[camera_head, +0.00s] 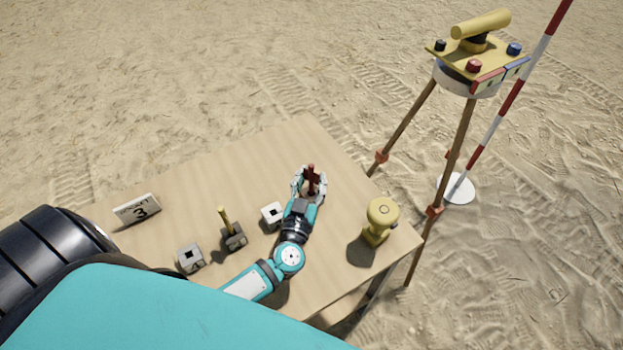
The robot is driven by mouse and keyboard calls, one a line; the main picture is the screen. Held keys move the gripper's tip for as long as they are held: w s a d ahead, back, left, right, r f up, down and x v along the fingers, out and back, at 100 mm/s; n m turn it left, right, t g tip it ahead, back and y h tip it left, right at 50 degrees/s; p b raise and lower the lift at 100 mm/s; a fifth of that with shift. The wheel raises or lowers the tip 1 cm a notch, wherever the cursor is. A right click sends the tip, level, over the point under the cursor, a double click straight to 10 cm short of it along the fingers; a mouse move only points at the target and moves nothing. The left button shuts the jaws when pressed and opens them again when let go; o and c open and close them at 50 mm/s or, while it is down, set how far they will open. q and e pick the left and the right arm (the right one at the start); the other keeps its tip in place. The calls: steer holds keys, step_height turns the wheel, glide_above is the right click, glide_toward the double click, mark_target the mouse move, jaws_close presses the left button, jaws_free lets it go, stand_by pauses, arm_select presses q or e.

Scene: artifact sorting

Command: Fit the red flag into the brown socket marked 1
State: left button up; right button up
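The red flag (311,176) stands upright near the middle of the wooden table. My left gripper (310,184) reaches it from the front, with its fingers spread on either side of the flag. The fingers look open, and contact with the flag cannot be made out. The flag's lower end is partly hidden between the fingers, so I cannot tell whether it stands in a socket. No socket mark 1 is readable. My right gripper is not in view.
On the table (240,165) are a white block (272,214), a dark block with a yellow stick (234,238), a grey block (190,258), a sign with a 3 (137,210) and a yellow instrument (380,221). A tripod (455,140) stands beyond the right edge.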

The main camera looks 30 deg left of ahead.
arm_select(q)
steer(key=v, duration=1.2)
steer(key=shift+s, duration=0.1)
